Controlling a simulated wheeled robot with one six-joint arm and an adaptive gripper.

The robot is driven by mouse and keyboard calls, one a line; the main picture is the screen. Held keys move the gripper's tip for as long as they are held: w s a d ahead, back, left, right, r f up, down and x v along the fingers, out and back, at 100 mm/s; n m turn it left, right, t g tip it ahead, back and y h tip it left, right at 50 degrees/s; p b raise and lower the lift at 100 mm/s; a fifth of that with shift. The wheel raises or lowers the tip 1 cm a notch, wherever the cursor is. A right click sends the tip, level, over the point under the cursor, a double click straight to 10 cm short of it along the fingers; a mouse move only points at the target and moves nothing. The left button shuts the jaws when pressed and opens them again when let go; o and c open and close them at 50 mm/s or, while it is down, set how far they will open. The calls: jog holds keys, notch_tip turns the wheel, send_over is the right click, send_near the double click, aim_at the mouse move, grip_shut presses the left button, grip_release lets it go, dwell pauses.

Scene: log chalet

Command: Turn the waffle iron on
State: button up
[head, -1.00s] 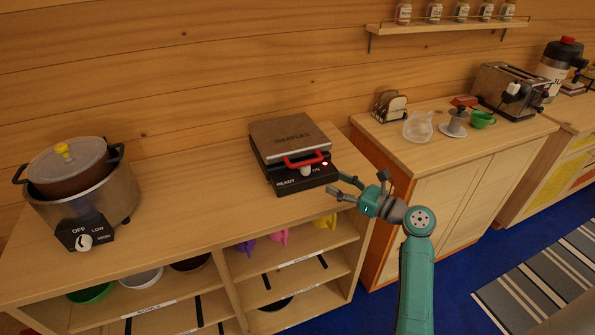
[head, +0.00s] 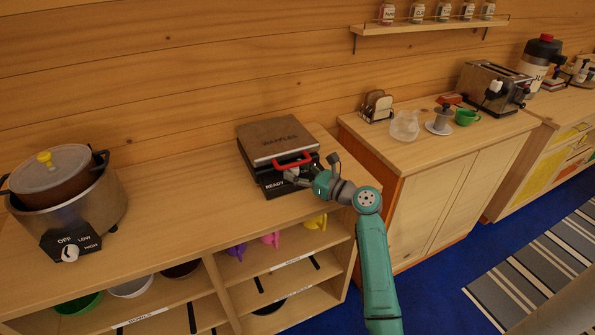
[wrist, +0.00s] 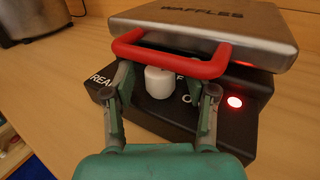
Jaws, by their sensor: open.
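The waffle iron (head: 280,140) sits on the wooden counter, lid down, with a red handle (head: 292,160) at its front. In the wrist view its black front panel (wrist: 152,112) carries a white knob (wrist: 160,82) below the handle (wrist: 172,58). A red light (wrist: 235,102) glows at the panel's right. The panel lettering is partly covered, and I cannot tell where the knob points. My gripper (head: 311,168) is at the iron's front, hiding the knob in the head view. In the wrist view its open fingers (wrist: 167,88) stand on either side of the knob; contact is unclear.
A pot cooker (head: 75,205) with an OFF/LOW/HIGH dial stands at the counter's left. Shelves below hold bowls and coloured mugs (head: 270,240). A separate cabinet (head: 435,165) at right carries a toaster (head: 497,88) and a green cup (head: 467,117). The counter between cooker and iron is clear.

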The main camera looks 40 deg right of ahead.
grip_shut()
jog(key=shift+h, duration=0.3)
jog(key=shift+a+m+t+h, duration=0.15)
jog(key=shift+m+h, duration=0.55)
jog(key=shift+h, duration=0.25)
jog(key=shift+a+m+t+h, duration=0.1)
jog(key=shift+m+t+h, duration=0.05)
jog(key=shift+m+h, duration=1.65)
jog(key=shift+h, duration=0.85)
jog(key=shift+m+g+h, duration=0.4)
jog(key=shift+m+h, duration=0.2)
jog(key=shift+h, duration=0.3)
grip_release()
